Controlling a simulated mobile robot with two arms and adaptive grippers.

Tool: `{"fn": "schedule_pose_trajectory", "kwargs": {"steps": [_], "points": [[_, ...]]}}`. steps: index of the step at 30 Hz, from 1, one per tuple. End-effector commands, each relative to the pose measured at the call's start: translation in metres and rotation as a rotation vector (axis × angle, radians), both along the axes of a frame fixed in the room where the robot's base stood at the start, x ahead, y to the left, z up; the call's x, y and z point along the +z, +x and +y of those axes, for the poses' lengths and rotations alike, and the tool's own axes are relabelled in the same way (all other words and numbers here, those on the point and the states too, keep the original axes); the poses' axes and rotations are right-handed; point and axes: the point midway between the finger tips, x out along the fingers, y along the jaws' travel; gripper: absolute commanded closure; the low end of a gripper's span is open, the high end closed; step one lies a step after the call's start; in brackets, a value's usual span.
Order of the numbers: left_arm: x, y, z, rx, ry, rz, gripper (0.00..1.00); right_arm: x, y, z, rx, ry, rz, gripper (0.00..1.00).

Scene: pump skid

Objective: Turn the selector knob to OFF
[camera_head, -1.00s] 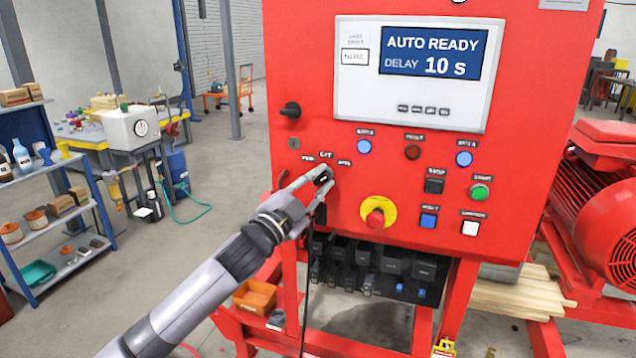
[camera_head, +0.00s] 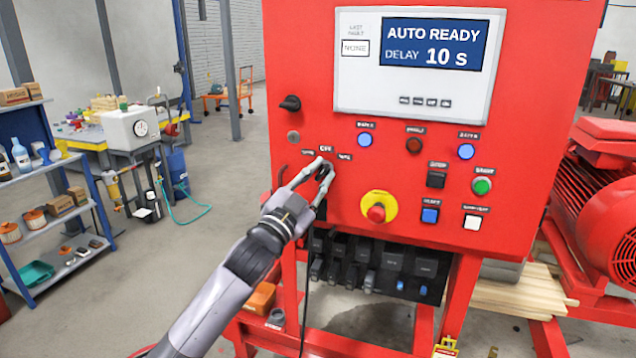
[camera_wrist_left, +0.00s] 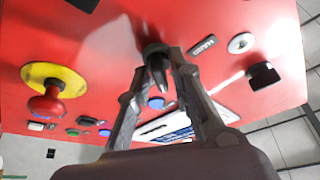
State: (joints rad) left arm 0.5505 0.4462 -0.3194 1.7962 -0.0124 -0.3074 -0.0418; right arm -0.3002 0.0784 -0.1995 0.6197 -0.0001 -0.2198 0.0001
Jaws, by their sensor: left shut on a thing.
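The selector knob (camera_head: 326,168) is a small black knob on the red panel, with three small labels above it, the middle one apparently OFF. My left gripper (camera_head: 322,170) reaches up to it from the lower left and is shut on it. In the left wrist view the dark knob (camera_wrist_left: 155,62) sits between the two fingers of my left gripper (camera_wrist_left: 166,75). The fingers hide part of the knob, so I cannot tell exactly where it points. The display (camera_head: 431,47) reads AUTO READY, DELAY 10 s. My right gripper is not in view.
A red emergency button on a yellow disc (camera_head: 377,207) sits to the lower right of the knob. A black rotary switch (camera_head: 290,103) is above left. Push buttons and lamps fill the right side. A blue shelf (camera_head: 45,190) stands left, with open floor between.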

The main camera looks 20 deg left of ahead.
Motion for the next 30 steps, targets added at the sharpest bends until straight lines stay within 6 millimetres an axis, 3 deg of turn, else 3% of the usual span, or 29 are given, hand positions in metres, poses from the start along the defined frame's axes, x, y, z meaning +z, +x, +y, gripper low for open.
{"fn": "schedule_pose_trajectory", "kwargs": {"steps": [15,30], "points": [[-0.0012,-0.0001,-0.0026,-0.001,-0.431,0.016,1.00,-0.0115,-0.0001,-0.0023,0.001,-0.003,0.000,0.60],[-0.0007,0.0000,-0.0023,0.001,-0.584,0.021,1.00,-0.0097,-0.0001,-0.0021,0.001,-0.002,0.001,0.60]]}}
